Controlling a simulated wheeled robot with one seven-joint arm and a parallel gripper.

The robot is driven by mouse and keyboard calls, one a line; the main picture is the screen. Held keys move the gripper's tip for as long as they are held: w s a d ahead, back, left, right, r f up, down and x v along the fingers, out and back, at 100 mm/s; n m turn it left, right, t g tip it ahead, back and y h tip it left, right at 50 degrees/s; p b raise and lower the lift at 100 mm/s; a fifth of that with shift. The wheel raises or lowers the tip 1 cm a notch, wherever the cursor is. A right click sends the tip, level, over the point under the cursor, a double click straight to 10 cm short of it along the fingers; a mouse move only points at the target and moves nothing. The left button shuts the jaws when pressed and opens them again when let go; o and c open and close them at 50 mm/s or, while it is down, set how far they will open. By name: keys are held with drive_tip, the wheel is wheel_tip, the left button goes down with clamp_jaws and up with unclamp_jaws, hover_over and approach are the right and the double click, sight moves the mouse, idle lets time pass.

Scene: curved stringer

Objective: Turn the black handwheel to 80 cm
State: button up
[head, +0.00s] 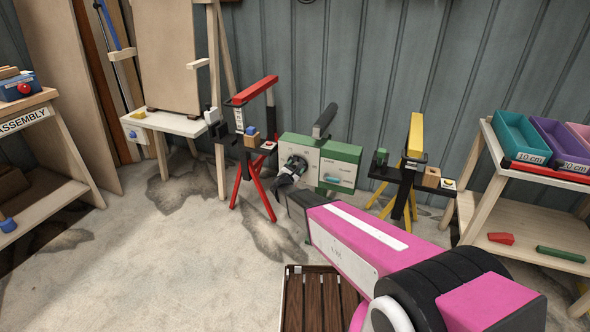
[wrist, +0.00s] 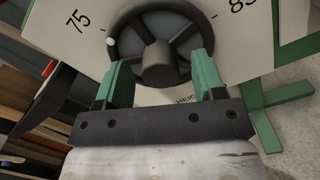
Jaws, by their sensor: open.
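The black handwheel (wrist: 158,62) faces me in the wrist view, a spoked wheel with a round hub on a pale panel. A white dot (wrist: 111,42) on its left rim is by the tick of the "75" label (wrist: 77,21). An "85" label (wrist: 243,4) is at the upper right; the top of the wheel is cut off. My gripper (wrist: 161,62) is open, its two green fingers apart on either side of the hub, overlapping the wheel's lower part. I cannot tell whether they touch it. In the head view my gripper (head: 286,178) is at the green-framed machine (head: 345,167), hiding part of the wheel.
A red stand (head: 257,180) is left of the machine and a yellow stand (head: 413,140) is right. A shelf with teal (head: 522,140) and purple trays is at far right. A slatted brown platform (head: 318,300) lies on the floor in front. Open floor is at left.

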drive_tip(key=shift+w, duration=0.15)
drive_tip(key=shift+d, duration=0.1)
drive_tip(key=c, duration=0.9)
drive_tip(key=shift+m, duration=0.4)
drive_tip(key=m, duration=1.1)
